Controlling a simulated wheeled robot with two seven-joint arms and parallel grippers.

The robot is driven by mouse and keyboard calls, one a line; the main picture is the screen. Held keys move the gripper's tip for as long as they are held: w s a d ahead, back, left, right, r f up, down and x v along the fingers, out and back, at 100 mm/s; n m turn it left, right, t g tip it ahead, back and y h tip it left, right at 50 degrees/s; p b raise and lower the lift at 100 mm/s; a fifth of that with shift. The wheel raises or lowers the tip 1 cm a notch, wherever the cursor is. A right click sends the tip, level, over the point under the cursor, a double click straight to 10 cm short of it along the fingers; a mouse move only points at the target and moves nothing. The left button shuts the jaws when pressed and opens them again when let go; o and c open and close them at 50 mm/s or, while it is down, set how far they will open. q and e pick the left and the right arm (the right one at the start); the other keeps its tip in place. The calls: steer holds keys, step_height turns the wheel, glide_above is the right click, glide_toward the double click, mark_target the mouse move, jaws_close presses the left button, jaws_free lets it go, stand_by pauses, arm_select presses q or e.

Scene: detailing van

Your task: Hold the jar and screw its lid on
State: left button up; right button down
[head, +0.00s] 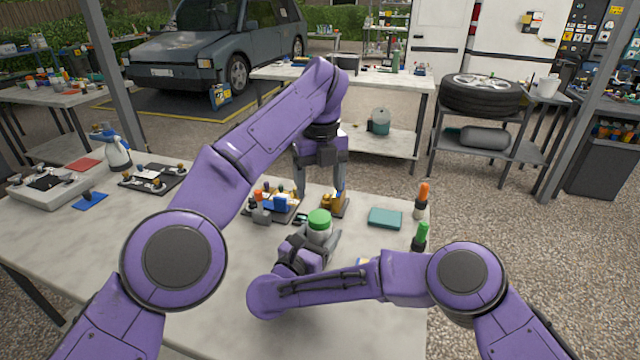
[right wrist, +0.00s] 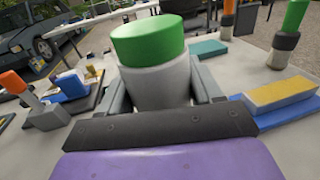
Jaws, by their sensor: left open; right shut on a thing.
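The jar (head: 319,232) is pale grey-white and stands upright near the middle of the table. It fills the centre of the right wrist view (right wrist: 157,86). The green lid (head: 319,216) sits level on its top, also clear in the right wrist view (right wrist: 148,40); I cannot tell how tight it is. My right gripper (head: 322,243) is shut on the jar's body, one finger on each side (right wrist: 160,95). My left gripper (head: 321,193) points down above and slightly behind the lid, open and empty, its fingers apart and clear of the lid.
A tray of small items (head: 285,214) lies behind and left of the jar. A teal block (head: 385,218), an orange-topped bottle (head: 422,201) and a green-topped bottle (head: 420,238) stand to the right. A yellow-and-blue sponge (right wrist: 280,92) is close to my right gripper.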

mark_target(319, 216)
arm_select(q)
steer(key=shift+s+a+r+n, duration=0.1)
steer(key=shift+a+n, duration=0.1)
steer(key=shift+n, duration=0.6)
arm_select(e)
steer(key=shift+a, duration=0.1)
arm_select(q)
steer(key=shift+d, duration=0.1)
steer(key=shift+f, duration=0.55)
step_height(319, 216, down, 7)
steer(key=c, duration=1.1)
